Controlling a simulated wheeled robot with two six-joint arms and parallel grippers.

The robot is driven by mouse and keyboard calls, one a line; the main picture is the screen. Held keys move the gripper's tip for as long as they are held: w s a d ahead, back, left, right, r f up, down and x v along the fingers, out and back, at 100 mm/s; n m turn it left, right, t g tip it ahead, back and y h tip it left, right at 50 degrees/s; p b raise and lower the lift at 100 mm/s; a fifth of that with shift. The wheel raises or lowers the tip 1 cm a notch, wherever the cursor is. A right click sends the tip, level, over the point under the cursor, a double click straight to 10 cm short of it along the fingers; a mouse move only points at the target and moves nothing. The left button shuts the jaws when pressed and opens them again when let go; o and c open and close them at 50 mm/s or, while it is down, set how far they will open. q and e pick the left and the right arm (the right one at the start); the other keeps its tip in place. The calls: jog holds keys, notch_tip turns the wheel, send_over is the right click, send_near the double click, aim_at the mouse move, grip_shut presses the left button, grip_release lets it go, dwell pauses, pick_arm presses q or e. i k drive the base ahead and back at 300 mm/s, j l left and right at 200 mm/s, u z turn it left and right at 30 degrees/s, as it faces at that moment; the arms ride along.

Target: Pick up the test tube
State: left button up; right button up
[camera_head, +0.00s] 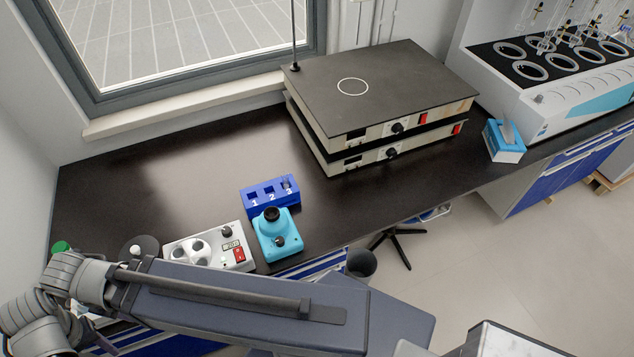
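A small blue rack (257,205) with slots marked 1, 2 and 3 stands on the black bench. A small clear, grey-looking piece shows at slot 3, and it looks like the top of a test tube (286,182). It is too small to be sure. Slots 1 and 2 look empty. My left arm comes in from the lower left and crosses the front of the bench. I cannot make out its gripper fingers. My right gripper is not in view.
A teal mixer (277,238) stands just in front of the rack. A white device with a red switch (212,248) is left of it. Stacked hot plates (380,95), a tissue box (504,142) and a large white machine (565,95) stand to the right. The bench's back left (150,180) is clear.

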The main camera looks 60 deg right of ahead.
aim_at(287, 184)
jog(key=l+z, duration=0.1)
jog(key=z, duration=0.8)
jog(key=l+z, duration=0.15)
jog(key=z, duration=0.3)
jog(key=i+z, duration=0.1)
jog(key=z, duration=0.35)
jog(key=l+u, duration=0.1)
jog(key=l, duration=0.3)
jog(key=i+l, duration=0.1)
jog(key=l, duration=0.3)
jog(key=u, duration=1.45)
